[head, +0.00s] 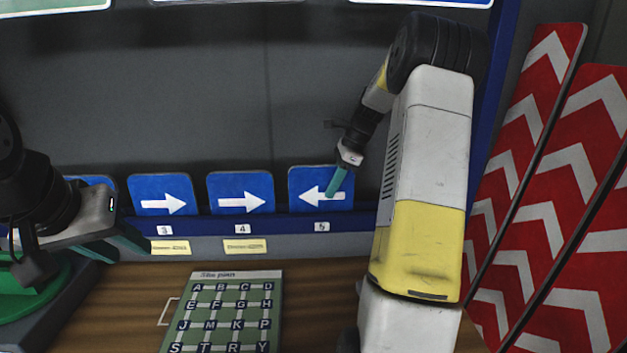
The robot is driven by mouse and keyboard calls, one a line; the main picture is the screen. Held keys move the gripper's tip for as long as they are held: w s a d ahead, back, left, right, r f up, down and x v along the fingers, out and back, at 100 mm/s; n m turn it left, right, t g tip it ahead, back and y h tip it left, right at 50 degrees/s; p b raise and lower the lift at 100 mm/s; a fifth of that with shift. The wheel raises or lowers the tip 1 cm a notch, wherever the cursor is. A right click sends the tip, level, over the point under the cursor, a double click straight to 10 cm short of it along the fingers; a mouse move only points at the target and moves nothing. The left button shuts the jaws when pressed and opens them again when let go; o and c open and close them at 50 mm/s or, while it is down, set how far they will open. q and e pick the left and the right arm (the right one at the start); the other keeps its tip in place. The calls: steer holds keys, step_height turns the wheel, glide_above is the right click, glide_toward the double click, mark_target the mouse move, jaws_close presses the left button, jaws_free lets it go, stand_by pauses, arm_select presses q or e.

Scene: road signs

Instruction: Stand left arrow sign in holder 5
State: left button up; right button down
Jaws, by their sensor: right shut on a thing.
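The left arrow sign (308,188), a blue plate with a white arrow pointing left, stands upright at the slot with label 5 (322,227) on the blue rail. My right gripper (336,182) is at its right half, with a teal finger in front of the face, shut on the sign. The sign's lower edge meets the rail; whether it is fully seated I cannot tell. My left gripper (128,243) is at the left with teal fingers, away from the signs. Its opening is hard to judge.
Right arrow signs stand at label 3 (162,195) and label 4 (240,193), with yellow tags below. A site plan board (222,310) lies on the wooden table (315,300). Red and white chevron boards (545,180) lean at the right.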

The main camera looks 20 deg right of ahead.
steer(key=shift+f, duration=0.55)
stand_by(0.4)
steer(key=c, duration=1.3)
jaws_free()
steer(key=v, duration=0.7)
steer(key=shift+d+r, duration=0.15)
steer(key=shift+r, duration=0.15)
